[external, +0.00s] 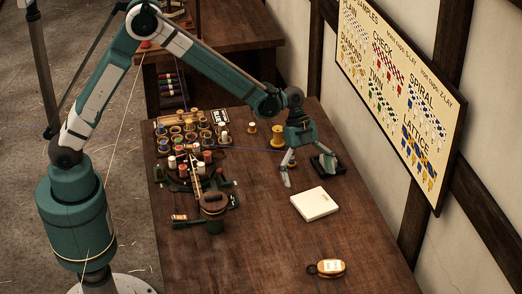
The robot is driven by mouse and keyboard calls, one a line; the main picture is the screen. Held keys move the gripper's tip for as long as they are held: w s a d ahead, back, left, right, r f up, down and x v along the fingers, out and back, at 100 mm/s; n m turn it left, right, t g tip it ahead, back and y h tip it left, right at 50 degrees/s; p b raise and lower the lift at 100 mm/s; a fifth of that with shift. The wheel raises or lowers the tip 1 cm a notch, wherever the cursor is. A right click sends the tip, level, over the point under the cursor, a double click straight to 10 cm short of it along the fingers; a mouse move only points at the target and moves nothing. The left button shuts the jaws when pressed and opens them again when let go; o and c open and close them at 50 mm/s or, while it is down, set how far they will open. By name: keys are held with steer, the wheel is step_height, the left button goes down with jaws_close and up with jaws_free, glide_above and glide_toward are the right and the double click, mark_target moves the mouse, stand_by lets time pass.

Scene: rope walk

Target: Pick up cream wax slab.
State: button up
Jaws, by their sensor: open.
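The cream wax slab (314,204) is a flat, pale, near-square block. It lies flat on the brown wooden table (270,258), right of the table's middle in the external view. My gripper (306,178) is open and empty, with its fingers pointing down. It shows just behind the slab in the picture, apart from it. How high the fingertips are above the table is hard to tell.
Several thread spools (190,133) crowd the table's back left. A yellow spool (278,136) stands behind my gripper. A dark wooden-topped tool (213,208) stands left of the slab. A small labelled amber item (327,268) lies in front. A wall with a sample board (400,90) borders the right.

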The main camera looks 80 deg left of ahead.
mark_target(314, 202)
steer(key=shift+x, duration=1.25)
steer(key=shift+b+x, duration=0.8)
steer(key=shift+x, duration=1.8)
steer(key=shift+a+f, duration=0.1)
steer(key=shift+a, duration=0.05)
steer(key=c, duration=1.2)
